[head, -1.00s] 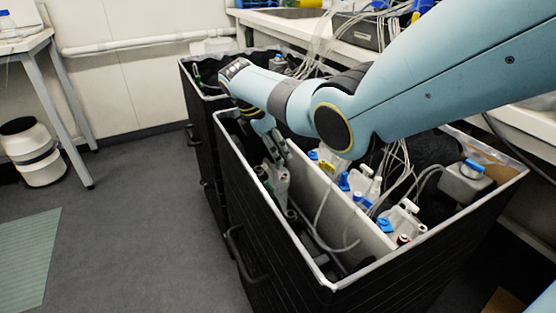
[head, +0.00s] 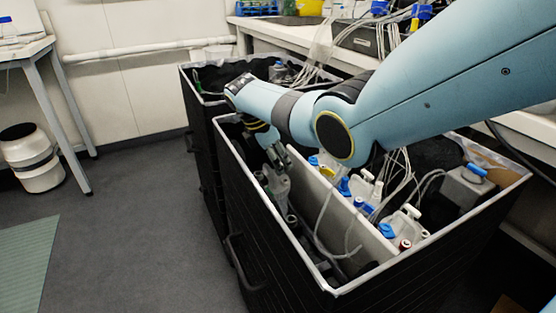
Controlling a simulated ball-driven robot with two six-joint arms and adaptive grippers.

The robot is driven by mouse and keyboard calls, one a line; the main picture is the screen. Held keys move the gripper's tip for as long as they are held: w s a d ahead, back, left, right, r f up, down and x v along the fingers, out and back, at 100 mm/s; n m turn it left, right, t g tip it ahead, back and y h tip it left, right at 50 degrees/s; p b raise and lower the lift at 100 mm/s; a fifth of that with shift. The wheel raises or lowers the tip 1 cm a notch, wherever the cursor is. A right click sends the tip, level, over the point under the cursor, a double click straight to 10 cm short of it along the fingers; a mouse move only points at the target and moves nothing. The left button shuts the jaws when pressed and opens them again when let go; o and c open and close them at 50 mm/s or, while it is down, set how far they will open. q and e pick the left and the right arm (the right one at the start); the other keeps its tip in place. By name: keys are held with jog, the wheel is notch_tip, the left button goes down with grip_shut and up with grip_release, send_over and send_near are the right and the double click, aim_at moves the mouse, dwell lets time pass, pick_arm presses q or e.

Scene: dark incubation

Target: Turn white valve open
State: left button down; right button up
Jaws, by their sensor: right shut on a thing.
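My right arm reaches in from the right over an open black bin (head: 345,289). My right gripper (head: 278,158) points down inside the bin's near-left compartment. It is shut at the top of a pale grey-white fitting (head: 277,188), where the white valve seems to be. The fingers cover the held part, so I cannot tell the valve's angle. My left gripper is not in view.
A white divider (head: 317,194) splits the bin. Right of it stand white containers with blue valves (head: 387,230) and loose tubes (head: 406,180). A white bench (head: 300,31) runs behind.

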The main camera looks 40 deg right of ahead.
jog(key=shift+r+n+p, duration=0.2)
jog(key=shift+n+p, duration=0.2)
jog(key=shift+p, duration=0.4)
jog(key=n+t+p, duration=0.1)
jog(key=n+p, duration=0.2)
jog(key=p, duration=0.1)
jog(key=shift+n+t, duration=0.3)
jog(key=shift+t, duration=0.1)
jog(key=shift+s+f+n+t+p, duration=0.15)
jog(key=shift+n+t+p, duration=0.45)
jog(key=shift+n+p, duration=0.9)
